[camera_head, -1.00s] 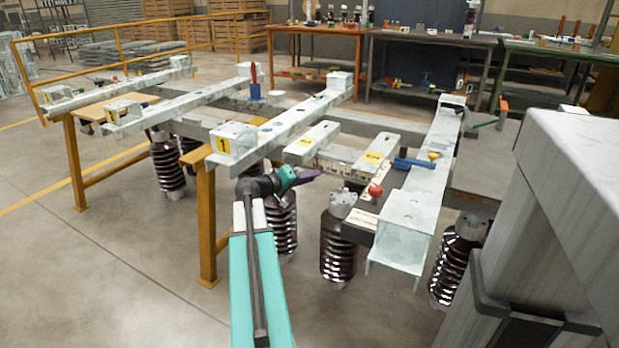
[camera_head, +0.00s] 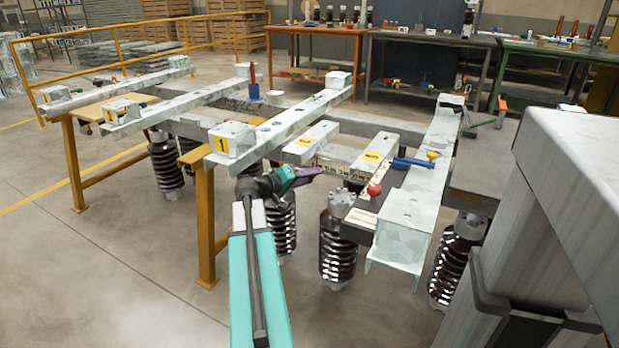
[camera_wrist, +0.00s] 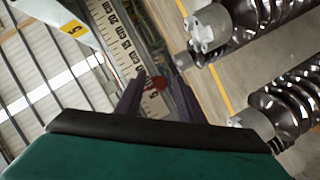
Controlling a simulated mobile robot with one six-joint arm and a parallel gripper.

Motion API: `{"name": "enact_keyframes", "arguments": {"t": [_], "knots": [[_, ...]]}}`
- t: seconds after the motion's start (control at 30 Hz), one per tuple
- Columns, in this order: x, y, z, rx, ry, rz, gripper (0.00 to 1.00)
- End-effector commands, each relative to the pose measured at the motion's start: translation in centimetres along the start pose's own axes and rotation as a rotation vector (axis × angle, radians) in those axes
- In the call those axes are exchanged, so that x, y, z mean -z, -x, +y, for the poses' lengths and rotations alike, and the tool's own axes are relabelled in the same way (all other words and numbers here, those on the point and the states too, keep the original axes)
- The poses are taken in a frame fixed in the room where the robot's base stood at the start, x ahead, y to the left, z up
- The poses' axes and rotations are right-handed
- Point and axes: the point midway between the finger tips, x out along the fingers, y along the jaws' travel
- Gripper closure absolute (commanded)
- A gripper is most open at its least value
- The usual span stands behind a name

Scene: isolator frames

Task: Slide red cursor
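The red cursor (camera_head: 374,189) is a small round red knob near the right end of a dark, scale-marked rail between the white beams. In the wrist view the red cursor (camera_wrist: 159,84) shows between the two dark fingers, beside a white ruler scale (camera_wrist: 124,45) with black numbers. My gripper (camera_head: 318,172) is left of the cursor in the head view, its purple fingers pointing toward it, with a visible gap. In the wrist view my gripper (camera_wrist: 157,88) has its fingers apart, with nothing held. Whether the fingers reach the cursor's depth cannot be told.
Brown ribbed insulators (camera_head: 338,240) hang under the frame near my arm. A yellow post (camera_head: 206,225) stands left of my arm. The floor at front left is clear.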

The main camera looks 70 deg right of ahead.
Motion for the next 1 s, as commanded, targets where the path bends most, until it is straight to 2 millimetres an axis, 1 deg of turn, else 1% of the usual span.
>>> {"name": "enact_keyframes", "arguments": {"t": [0.17, 0.27, 0.37, 0.8, 1.0], "knots": [[0.1, 1.0, 0.0, 0.001, 0.0, 0.002, 0.65], [0.0, 2.0, 0.1, 0.001, 0.001, 0.002, 0.65], [0.0, 3.3, 0.1, 0.001, 0.001, 0.002, 0.65], [0.0, 10.3, 0.1, 0.001, 0.001, 0.003, 0.65], [0.0, 12.7, 0.1, 0.001, 0.0, 0.001, 0.65]]}}
